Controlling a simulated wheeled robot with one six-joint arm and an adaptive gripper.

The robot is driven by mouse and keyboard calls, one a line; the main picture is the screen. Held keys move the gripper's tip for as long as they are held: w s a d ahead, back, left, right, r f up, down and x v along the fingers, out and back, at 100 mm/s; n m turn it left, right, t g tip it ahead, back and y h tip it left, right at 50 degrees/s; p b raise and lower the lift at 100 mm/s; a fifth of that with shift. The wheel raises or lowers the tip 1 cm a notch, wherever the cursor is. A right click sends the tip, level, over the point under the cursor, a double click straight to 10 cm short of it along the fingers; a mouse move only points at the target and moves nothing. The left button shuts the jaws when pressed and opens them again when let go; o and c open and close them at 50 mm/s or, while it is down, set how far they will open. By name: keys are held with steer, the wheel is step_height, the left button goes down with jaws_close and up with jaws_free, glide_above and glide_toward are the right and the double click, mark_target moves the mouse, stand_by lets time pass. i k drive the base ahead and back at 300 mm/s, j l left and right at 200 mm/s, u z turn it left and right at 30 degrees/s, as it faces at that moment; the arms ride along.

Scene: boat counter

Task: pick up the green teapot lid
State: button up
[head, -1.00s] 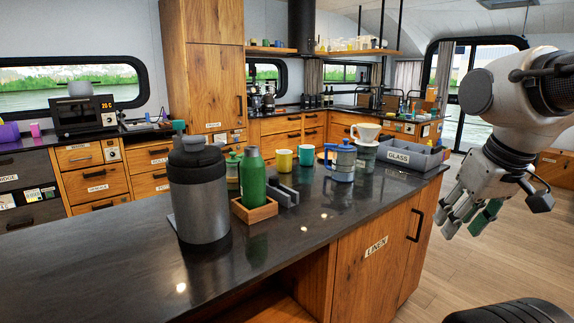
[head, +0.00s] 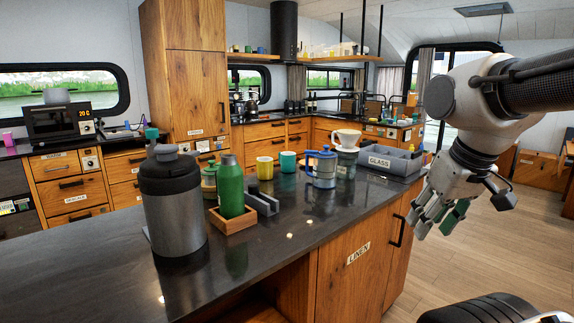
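A small green lidded pot (head: 209,182), perhaps the teapot, stands on the dark counter (head: 300,235) behind the green bottle, partly hidden by it and the large grey flask. I cannot make out its lid as a separate piece. My gripper (head: 440,215) hangs at the right, past the counter's right end and well apart from the pot. Its fingers look spread, with a green part at the right finger. I see no clear object held between them.
A grey flask (head: 172,210) and a green bottle (head: 231,187) in a wooden holder stand in front. Yellow (head: 265,168) and teal (head: 287,161) mugs, a blue-handled pot (head: 322,168), a white dripper (head: 346,138) and a grey GLASS bin (head: 392,160) stand behind. The front counter is clear.

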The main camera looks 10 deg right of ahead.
mark_target(212, 167)
steer(key=i+j+u, duration=0.15)
steer(key=u, duration=0.3)
steer(key=i+j+u, duration=0.1)
steer(key=i+u, duration=0.15)
steer(key=u, duration=0.25)
